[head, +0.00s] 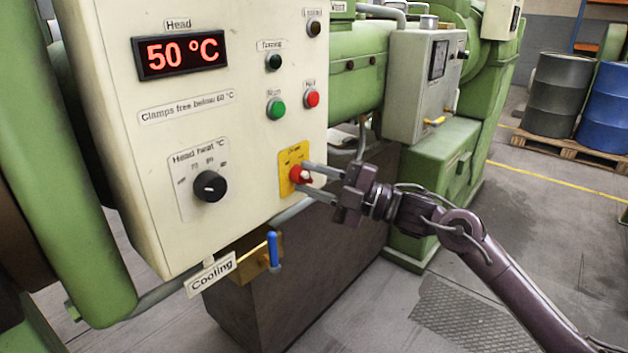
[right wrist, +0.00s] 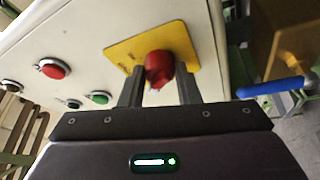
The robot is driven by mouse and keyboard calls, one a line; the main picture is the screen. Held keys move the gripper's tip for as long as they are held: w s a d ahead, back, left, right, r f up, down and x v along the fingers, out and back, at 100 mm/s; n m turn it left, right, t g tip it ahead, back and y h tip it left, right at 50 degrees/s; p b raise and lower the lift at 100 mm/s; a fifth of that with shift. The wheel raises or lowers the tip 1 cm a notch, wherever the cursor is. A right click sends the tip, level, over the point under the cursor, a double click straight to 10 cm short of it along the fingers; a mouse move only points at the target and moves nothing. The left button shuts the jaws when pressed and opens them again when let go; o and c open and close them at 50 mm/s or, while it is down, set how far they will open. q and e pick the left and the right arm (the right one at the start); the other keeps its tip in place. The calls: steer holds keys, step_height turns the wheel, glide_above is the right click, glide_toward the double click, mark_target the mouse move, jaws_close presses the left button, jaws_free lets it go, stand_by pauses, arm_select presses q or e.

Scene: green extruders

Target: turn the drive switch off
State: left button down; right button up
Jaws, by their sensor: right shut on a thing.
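The drive switch (head: 299,174) is a red rotary knob on a yellow plate (head: 287,159), low on the right side of the cream control panel. In the right wrist view the red knob (right wrist: 159,69) stands in the middle of its yellow plate (right wrist: 118,51). My right gripper (head: 306,175) reaches in from the right, its two fingers on either side of the knob and shut on it. In the right wrist view my right gripper (right wrist: 160,85) has the knob between its fingertips. The lettering on the plate is too small to read. My left gripper is not in view.
The panel carries a display (head: 180,54) reading 50 °C, a black head heat dial (head: 210,186), and green (head: 276,108) and red (head: 312,97) buttons. A blue-handled cooling valve (head: 273,250) sits below. Open floor (head: 480,230) lies to the right, with drums (head: 558,95) behind.

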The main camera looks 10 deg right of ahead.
steer(key=o, duration=1)
steer(key=shift+c, duration=0.2)
steer(key=shift+s+d+f, duration=0.1)
steer(key=shift+d+f, duration=0.05)
steer(key=shift+d, duration=0.15)
arm_select(q)
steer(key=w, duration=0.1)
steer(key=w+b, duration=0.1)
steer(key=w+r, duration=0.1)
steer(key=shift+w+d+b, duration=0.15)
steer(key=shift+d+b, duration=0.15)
steer(key=shift+b, duration=0.05)
arm_select(e)
steer(key=v, duration=0.7)
